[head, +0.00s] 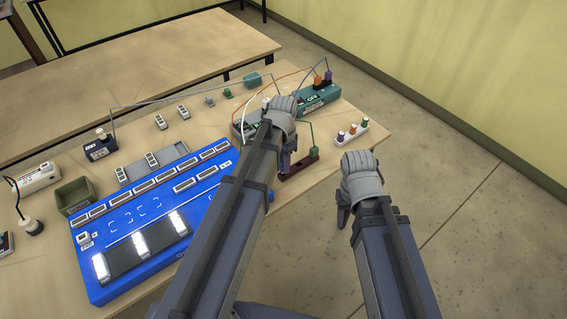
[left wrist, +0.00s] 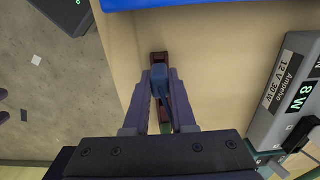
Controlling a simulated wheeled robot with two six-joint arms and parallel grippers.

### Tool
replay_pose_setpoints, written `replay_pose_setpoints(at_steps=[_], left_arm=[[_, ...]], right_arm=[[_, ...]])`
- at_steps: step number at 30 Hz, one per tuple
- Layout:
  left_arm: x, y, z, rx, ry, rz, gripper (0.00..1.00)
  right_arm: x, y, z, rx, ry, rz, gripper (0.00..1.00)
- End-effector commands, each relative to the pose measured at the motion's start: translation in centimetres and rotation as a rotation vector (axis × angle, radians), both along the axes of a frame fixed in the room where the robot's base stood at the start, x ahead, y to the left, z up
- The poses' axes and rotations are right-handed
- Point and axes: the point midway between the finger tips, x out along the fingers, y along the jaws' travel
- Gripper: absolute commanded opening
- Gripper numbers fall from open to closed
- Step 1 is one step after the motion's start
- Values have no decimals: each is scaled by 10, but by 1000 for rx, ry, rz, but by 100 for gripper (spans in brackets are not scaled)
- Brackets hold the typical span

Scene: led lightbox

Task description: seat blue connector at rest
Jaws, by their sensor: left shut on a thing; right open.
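The blue connector (left wrist: 159,76) is between the fingers of my left gripper (left wrist: 160,85) in the left wrist view. A dark red rest (left wrist: 158,56) lies directly beneath it; I cannot tell whether the connector is seated or just above. In the head view the rest (head: 299,166) lies near the table edge, with a green connector (head: 313,153) standing at its right end. My left gripper (head: 285,165) is over the rest's left part, and its hand hides the blue connector there. My right gripper (head: 343,212) is open and empty, off the table edge above the floor.
A blue lightbox panel (head: 150,205) with lit modules fills the table's left front. A white holder (head: 350,134) with several coloured plugs stands right of the rest. A power unit (head: 318,97) with wires stands behind; its display shows in the left wrist view (left wrist: 290,95).

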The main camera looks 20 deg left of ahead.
Motion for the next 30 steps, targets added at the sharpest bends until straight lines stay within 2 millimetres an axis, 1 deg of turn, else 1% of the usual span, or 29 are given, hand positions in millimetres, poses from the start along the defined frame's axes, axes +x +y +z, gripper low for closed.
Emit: replay_pose_setpoints(at_steps=[25,26,30], left_arm=[[0,0,-22,0,0,0,0],[0,0,-21,0,0,0,26],[0,0,-20,0,0,0,42]], right_arm=[[0,0,-22,0,0,0,50],[0,0,-21,0,0,0,50],[0,0,-20,0,0,0,50]])
